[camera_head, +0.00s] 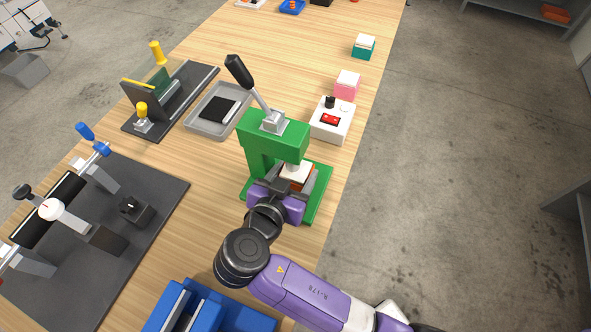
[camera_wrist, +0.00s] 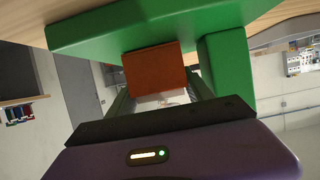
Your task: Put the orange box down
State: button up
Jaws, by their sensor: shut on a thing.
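My gripper (camera_head: 283,188) is shut on the orange box (camera_head: 301,178). The box sits under the head of the green press (camera_head: 274,145), over the press's green base, and a pale top shows on it. In the wrist view the orange box (camera_wrist: 154,70) is between the two fingers, up against or very close to the green base (camera_wrist: 130,27). I cannot tell for sure whether it touches the base. The gripper hides part of the box in the head view.
The press's black lever (camera_head: 239,72) stands raised. A white control box (camera_head: 332,120) with a red part is behind the press, with a pink box (camera_head: 347,85) and a teal box (camera_head: 364,46) beyond. A grey tray (camera_head: 190,124) is to the left. A blue fixture (camera_head: 240,318) is in front.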

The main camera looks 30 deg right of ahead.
jog(key=shift+f, duration=0.15)
jog(key=o, duration=1.4)
jog(key=shift+r, duration=0.2)
jog(key=shift+b+v, duration=0.7)
jog(key=shift+v, duration=3.05)
